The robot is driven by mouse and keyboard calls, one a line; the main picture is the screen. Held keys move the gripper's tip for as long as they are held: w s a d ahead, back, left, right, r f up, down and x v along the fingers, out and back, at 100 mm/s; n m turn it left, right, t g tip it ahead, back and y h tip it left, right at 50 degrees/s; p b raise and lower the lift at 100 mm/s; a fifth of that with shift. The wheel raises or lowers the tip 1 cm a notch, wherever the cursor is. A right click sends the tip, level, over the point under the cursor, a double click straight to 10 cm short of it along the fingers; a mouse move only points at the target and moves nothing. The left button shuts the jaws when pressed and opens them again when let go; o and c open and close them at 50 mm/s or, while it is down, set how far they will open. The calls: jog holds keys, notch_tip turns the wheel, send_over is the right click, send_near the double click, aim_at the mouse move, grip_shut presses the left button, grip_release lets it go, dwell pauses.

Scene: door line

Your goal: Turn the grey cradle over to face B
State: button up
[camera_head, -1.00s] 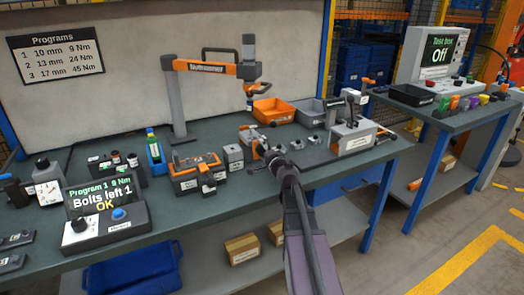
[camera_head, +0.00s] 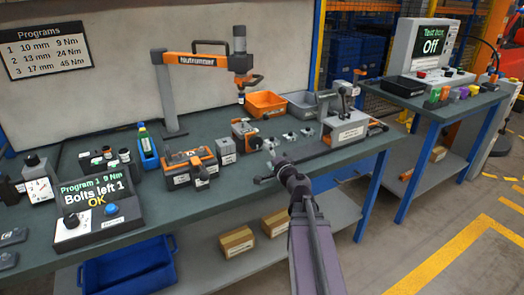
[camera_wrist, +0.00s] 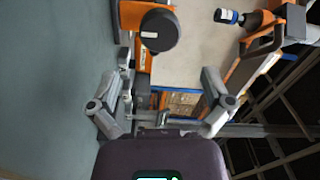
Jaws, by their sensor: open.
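A grey fixture (camera_head: 345,124) with a front label, upright posts and an orange-tipped handle stands near the right end of the bench. It seems to carry the cradle, but I cannot make out which face is up. My gripper (camera_head: 264,162) is over the front of the bench, left of this fixture and apart from it. In the wrist view its two fingers (camera_wrist: 160,102) are spread with nothing held between them. An orange part with a round dark end (camera_wrist: 158,30) lies beyond them in that view.
The orange nutrunner (camera_head: 205,60) hangs over the bench. An orange-and-dark fixture (camera_head: 188,168), a grey block (camera_head: 226,150) and small grey parts (camera_head: 290,136) stand near my gripper. Orange (camera_head: 267,103) and grey trays (camera_head: 302,105) are behind. A display box (camera_head: 95,210) is at left.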

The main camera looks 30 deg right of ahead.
jog(key=shift+s, duration=0.95)
